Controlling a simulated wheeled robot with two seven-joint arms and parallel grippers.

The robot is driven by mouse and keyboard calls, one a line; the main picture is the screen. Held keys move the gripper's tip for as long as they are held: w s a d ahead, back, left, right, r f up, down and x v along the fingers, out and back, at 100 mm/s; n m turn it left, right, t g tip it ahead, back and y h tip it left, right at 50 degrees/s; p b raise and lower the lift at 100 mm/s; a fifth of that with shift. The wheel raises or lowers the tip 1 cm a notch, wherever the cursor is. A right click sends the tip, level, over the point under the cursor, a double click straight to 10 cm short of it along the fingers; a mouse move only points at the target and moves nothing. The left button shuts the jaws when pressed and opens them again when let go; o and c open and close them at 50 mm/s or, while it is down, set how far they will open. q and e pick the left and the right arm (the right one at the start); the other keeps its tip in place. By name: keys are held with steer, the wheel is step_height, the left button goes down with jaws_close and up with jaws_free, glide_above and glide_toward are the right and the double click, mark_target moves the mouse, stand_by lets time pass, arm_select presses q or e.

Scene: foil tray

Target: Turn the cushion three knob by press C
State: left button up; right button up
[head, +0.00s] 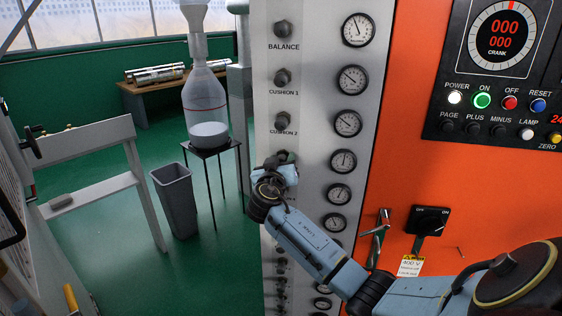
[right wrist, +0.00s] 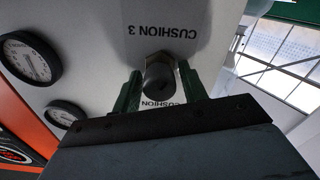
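The cushion three knob (right wrist: 160,76) is a dark round knob on the grey panel (right wrist: 95,25), with the label CUSHION 3 beside it in the right wrist view. My right gripper (right wrist: 160,84) has one green finger on each side of the knob. The fingers look open, with a small gap to the knob on both sides. In the head view my right gripper (head: 279,167) is at the panel just below the CUSHION 2 label and hides the knob. My left gripper is not in view. No label naming press C is readable.
Knobs for balance (head: 283,29), cushion 1 (head: 283,77) and cushion 2 (head: 283,121) sit above my right gripper. A column of gauges (head: 349,123) lies to their right. An orange cabinet (head: 420,190) stands further right. A bin (head: 177,205) and stand are left.

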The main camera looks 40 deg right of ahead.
steer(key=c, duration=0.7)
steer(key=n, duration=0.3)
steer(key=n+p, duration=0.1)
steer(key=n, duration=0.2)
steer(key=shift+f+n, duration=0.1)
steer(key=shift+n, duration=0.3)
steer(key=n+p, duration=0.2)
steer(key=n, duration=0.3)
steer(key=n+p, duration=0.3)
steer(key=n, duration=0.2)
steer(key=shift+f+n, duration=0.1)
steer(key=shift+n, duration=0.3)
